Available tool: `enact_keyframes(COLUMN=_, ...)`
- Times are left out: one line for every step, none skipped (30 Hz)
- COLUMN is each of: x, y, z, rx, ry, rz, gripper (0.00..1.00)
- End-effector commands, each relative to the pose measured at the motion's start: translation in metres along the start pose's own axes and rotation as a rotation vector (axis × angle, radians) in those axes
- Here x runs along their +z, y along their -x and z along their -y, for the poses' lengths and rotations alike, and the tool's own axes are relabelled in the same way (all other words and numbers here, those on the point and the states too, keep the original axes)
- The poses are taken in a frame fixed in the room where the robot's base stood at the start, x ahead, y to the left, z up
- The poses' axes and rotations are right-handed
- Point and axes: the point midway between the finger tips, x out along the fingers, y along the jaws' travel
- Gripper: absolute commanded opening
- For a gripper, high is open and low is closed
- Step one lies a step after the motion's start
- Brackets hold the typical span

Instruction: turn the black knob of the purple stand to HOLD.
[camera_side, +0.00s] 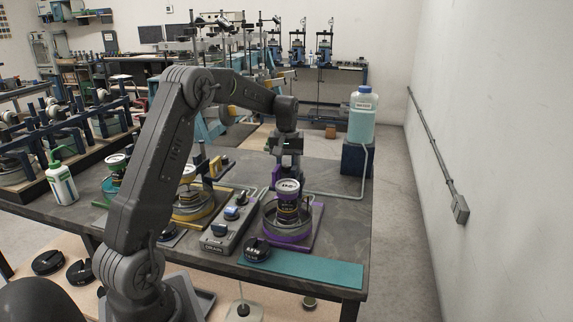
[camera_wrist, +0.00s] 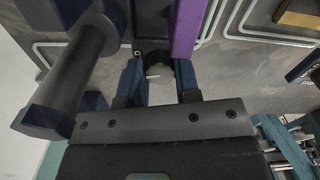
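The purple stand (camera_side: 305,238) is at the right of the bench in the side view. It carries a ring and a dark can with a white lid (camera_side: 288,187). My gripper (camera_side: 287,166) is low at its back, pointing down. In the wrist view, my gripper (camera_wrist: 160,85) has its two blue fingers apart, with the dark round knob (camera_wrist: 158,57) between their tips. A pale mark shows there. I cannot tell whether the fingers touch the knob. A purple bar (camera_wrist: 188,28) of the stand lies just beyond. The knob is hidden in the side view.
A grey control box (camera_side: 222,232) with several knobs is left of the stand. A yellow stand (camera_side: 190,214) lies farther left. A bottle (camera_side: 362,116) stands on a blue block at the back right, with pale tubing along the bench. A teal mat (camera_side: 315,270) lines the front.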

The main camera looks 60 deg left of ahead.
Motion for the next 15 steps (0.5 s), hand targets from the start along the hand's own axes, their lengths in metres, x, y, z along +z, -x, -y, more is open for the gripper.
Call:
enact_keyframes(x=0.0, y=0.001, z=0.0, rx=0.001, ry=0.0, rz=-0.001, gripper=0.34)
enact_keyframes(x=0.0, y=0.001, z=0.0, rx=0.001, ry=0.0, rz=-0.001, gripper=0.37)
enact_keyframes(x=0.0, y=0.001, z=0.0, rx=0.001, ry=0.0, rz=-0.001, gripper=0.41)
enact_keyframes(x=0.0, y=0.001, z=0.0, rx=0.001, ry=0.001, rz=-0.001, gripper=0.41)
enact_keyframes(x=0.0, y=0.001, z=0.0, rx=0.001, ry=0.001, rz=-0.001, gripper=0.41)
enact_keyframes(x=0.0, y=0.0, z=0.0, rx=0.0, ry=0.001, rz=-0.001, gripper=0.41)
enact_keyframes(x=0.0, y=0.0, z=0.0, rx=0.0, ry=0.001, rz=0.0, gripper=0.41)
enact_keyframes(x=0.0, y=0.0, z=0.0, rx=0.0, ry=0.001, rz=0.0, gripper=0.41)
enact_keyframes(x=0.0, y=0.0, z=0.0, rx=0.0, ry=0.001, rz=0.0, gripper=0.41)
enact_keyframes(x=0.0, y=0.001, z=0.0, rx=0.0, ry=0.001, rz=-0.001, gripper=0.41)
enact_keyframes(x=0.0, y=0.002, z=0.0, rx=0.001, ry=0.001, rz=-0.001, gripper=0.41)
enact_keyframes(x=0.0, y=0.004, z=0.0, rx=0.001, ry=0.001, rz=-0.001, gripper=0.41)
enact_keyframes(x=0.0, y=0.006, z=0.0, rx=0.001, ry=0.001, rz=-0.002, gripper=0.41)
enact_keyframes(x=-0.001, y=0.009, z=0.0, rx=0.001, ry=0.001, rz=-0.003, gripper=0.41)
enact_keyframes(x=-0.001, y=0.014, z=0.0, rx=0.002, ry=0.001, rz=-0.003, gripper=0.41)
